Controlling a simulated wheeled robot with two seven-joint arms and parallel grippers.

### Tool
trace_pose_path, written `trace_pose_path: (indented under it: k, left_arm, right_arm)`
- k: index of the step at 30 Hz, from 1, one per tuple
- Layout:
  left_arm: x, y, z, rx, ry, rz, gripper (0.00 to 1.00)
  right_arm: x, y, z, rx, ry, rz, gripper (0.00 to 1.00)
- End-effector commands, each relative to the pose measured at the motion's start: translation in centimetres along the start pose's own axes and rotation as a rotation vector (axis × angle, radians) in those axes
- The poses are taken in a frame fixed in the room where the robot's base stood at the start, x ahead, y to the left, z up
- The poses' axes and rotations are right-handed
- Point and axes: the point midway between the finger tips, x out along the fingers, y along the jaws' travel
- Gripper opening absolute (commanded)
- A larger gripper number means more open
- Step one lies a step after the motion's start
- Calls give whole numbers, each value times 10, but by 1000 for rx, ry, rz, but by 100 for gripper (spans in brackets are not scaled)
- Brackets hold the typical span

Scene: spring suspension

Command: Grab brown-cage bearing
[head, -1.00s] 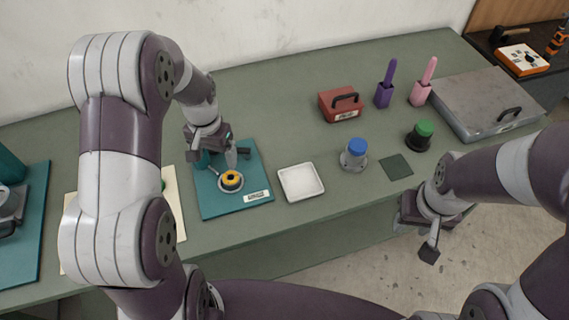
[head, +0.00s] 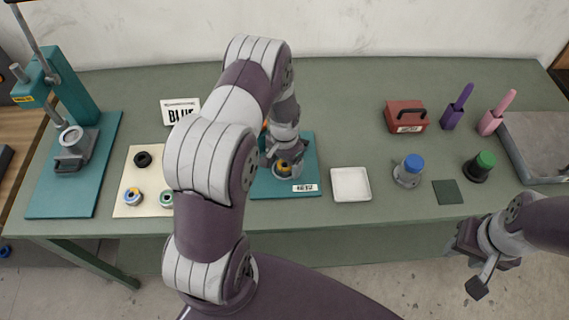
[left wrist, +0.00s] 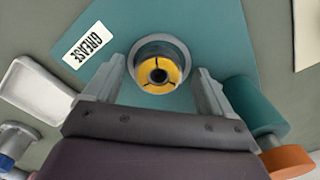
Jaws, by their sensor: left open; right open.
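Three ring parts lie on a cream mat (head: 123,173): a black ring (head: 143,159), a blue-rimmed one with a tan middle (head: 133,196) and a green one (head: 166,197). I cannot tell for sure which has a brown cage. My right gripper (head: 468,262) is open and empty beyond the table's front edge.
A teal press (head: 72,110) stands at the left. A white tray (head: 350,184) is right of the grease mat. A blue-topped part (head: 409,170), green-topped part (head: 480,166), red box (head: 406,116) and a sign (head: 181,110) stand around. A teal and orange cylinder (left wrist: 262,120) is beside my left gripper.

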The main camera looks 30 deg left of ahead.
Motion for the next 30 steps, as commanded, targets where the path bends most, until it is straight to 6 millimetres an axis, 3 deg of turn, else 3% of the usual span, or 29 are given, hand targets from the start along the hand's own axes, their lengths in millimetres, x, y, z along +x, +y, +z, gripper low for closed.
trace_pose_path:
  k: [4, 10, 12, 22, 28, 30]
  left_arm:
    - [0, 0, 0, 0, 0, 0, 84]
    - [0, 0, 0, 0, 0, 0, 19]
    - [0, 0, 0, 0, 0, 0, 11]
    - [-7, 0, -1, 0, 2, -1, 11]
    - [-40, -1, -1, 0, 6, -3, 11]
    - [-48, 17, -2, 5, 2, -1, 11]
  right_arm:
    - [1, 0, 0, 0, 0, 0, 43]
    - [1, 0, 0, 0, 0, 0, 43]
    - [1, 0, 0, 0, 0, 0, 43]
    - [4, 0, 1, 0, 0, 0, 43]
    - [17, 0, 2, 0, 0, 0, 43]
    - [20, 0, 2, 0, 0, 0, 43]
